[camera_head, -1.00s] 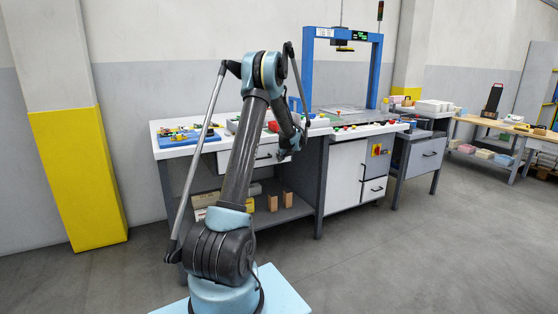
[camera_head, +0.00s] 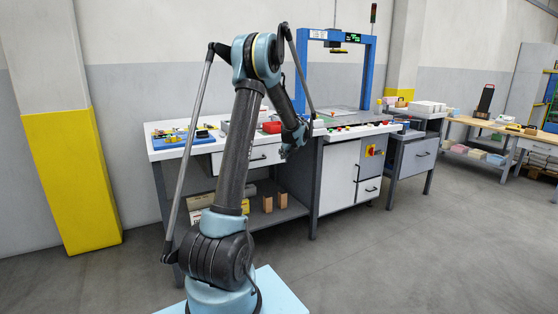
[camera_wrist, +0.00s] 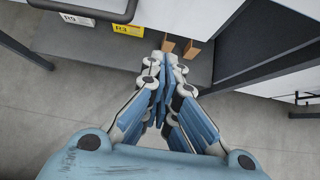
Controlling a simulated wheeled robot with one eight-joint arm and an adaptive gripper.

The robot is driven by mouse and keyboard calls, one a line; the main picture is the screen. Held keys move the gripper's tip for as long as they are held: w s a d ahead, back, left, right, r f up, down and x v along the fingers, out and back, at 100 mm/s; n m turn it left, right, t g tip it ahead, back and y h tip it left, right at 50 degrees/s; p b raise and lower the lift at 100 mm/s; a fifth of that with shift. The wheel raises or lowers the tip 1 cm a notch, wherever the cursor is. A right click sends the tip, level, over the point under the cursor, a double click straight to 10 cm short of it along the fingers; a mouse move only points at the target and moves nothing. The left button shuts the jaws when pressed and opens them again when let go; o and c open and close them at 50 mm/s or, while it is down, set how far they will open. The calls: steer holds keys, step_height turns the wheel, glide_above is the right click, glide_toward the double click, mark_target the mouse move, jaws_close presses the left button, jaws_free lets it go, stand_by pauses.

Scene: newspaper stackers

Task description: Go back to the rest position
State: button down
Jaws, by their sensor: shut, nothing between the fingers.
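My gripper (camera_wrist: 163,82) is shut and empty in the wrist view, with its blue finger pads together. It hangs above the grey lower shelf (camera_wrist: 95,43) of the workbench and the concrete floor. In the head view my arm stands in front of the workbench (camera_head: 225,146), bent at the top. Its wrist end hangs down near the bench's front edge. My gripper's fingertips are hard to make out in the head view.
A blue frame (camera_head: 367,75) stands over a machine at right. Small brown boxes (camera_head: 267,204) stand on the lower shelf. The floor at front right (camera_head: 400,260) is clear.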

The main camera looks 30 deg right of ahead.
steer(key=shift+v, duration=1)
steer(key=s+a+r+n+g+y, duration=0.15)
steer(key=a+n, duration=0.25)
steer(key=a, duration=0.7)
steer(key=s+a+r+n, duration=0.25)
steer(key=a+n, duration=0.25)
steer(key=a, duration=0.5)
steer(key=s+a+r+n+g, duration=0.1)
steer(key=a+r+n, duration=0.25)
steer(key=a, duration=0.75)
steer(key=s+a+n+g, duration=0.2)
steer(key=s+a+n, duration=0.85)
steer(key=a, duration=0.35)
steer(key=s+a+f+n, duration=0.3)
steer(key=s+f+n, duration=0.1)
steer(key=s, duration=0.3)
steer(key=s+a+f+n+g, duration=0.1)
steer(key=s+a+f+n, duration=0.2)
steer(key=s, duration=0.4)
steer(key=s+a+f+n+g, duration=0.1)
steer(key=s+a+f+n, duration=0.3)
steer(key=s+n, duration=0.3)
steer(key=shift+s+a+f+h, duration=0.2)
steer(key=shift+s+f+h, duration=0.1)
steer(key=shift+s+h, duration=0.25)
